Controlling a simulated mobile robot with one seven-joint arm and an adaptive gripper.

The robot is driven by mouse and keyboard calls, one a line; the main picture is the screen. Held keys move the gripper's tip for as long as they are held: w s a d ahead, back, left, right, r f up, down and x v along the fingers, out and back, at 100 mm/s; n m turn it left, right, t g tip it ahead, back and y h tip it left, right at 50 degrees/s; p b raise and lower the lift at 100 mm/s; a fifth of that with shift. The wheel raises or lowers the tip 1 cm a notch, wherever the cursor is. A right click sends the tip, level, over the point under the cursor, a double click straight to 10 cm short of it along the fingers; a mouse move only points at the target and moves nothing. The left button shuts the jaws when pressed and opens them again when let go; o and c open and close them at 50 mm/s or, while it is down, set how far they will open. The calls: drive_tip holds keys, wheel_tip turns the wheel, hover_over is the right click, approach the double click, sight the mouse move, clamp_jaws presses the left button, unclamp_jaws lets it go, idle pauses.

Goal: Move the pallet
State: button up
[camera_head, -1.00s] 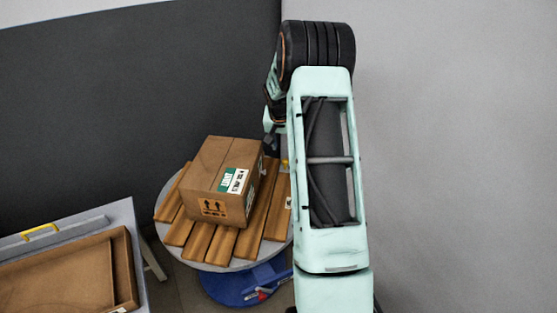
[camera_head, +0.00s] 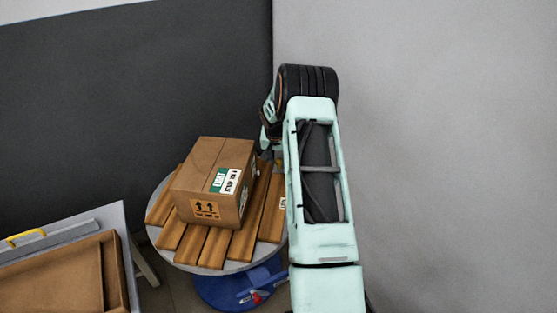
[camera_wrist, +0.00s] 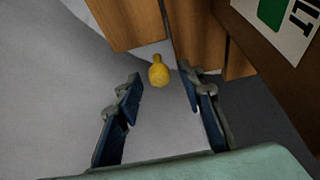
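The wooden pallet (camera_head: 211,245) of brown slats lies on a round grey table in the head view. A cardboard box (camera_head: 212,180) with a green and white label sits on top of it. In the wrist view, slats (camera_wrist: 130,20) show at the top and the box (camera_wrist: 270,60) at the right. A yellow knob-like thing (camera_wrist: 158,72) lies just beyond the fingertips. In the head view my arm hides most of the gripper, at the pallet's right side.
The round table's grey rim (camera_head: 155,238) shows around the pallet, above a blue base (camera_head: 235,290). A grey table with a brown tray (camera_head: 60,280) and a yellow handle (camera_head: 25,236) stands at lower left. Dark and light walls close off the back and right.

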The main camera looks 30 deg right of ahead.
clamp_jaws()
drive_tip(key=shift+s, duration=0.1)
idle(0.3)
drive_tip(key=shift+s+m+b, duration=0.4)
drive_tip(key=shift+s, duration=0.55)
drive_tip(key=s+m, duration=0.1)
drive_tip(key=s, duration=0.1)
drive_tip(key=s+a+m+g+b, duration=0.1)
drive_tip(key=s, duration=0.2)
drive_tip(key=s+m+h+b, duration=0.1)
drive_tip(key=s, duration=0.1)
drive_tip(key=shift+s+a+m+g, duration=0.3)
drive_tip(key=shift+s+m, duration=0.1)
drive_tip(key=s+a+m, duration=0.1)
drive_tip(key=s, duration=0.1)
drive_tip(key=s+a+m+g, duration=0.1)
drive_tip(key=s+a, duration=0.1)
drive_tip(key=s, duration=0.1)
drive_tip(key=s+a+m, duration=0.1)
drive_tip(key=s+m, duration=0.1)
drive_tip(key=shift+s+a+g+h, duration=0.2)
drive_tip(key=shift+s+g+h, duration=0.1)
drive_tip(key=shift+h, duration=0.1)
drive_tip(key=shift+s+a+m+g, duration=0.3)
drive_tip(key=shift+s+a+m, duration=0.7)
drive_tip(key=shift+s+a, duration=0.3)
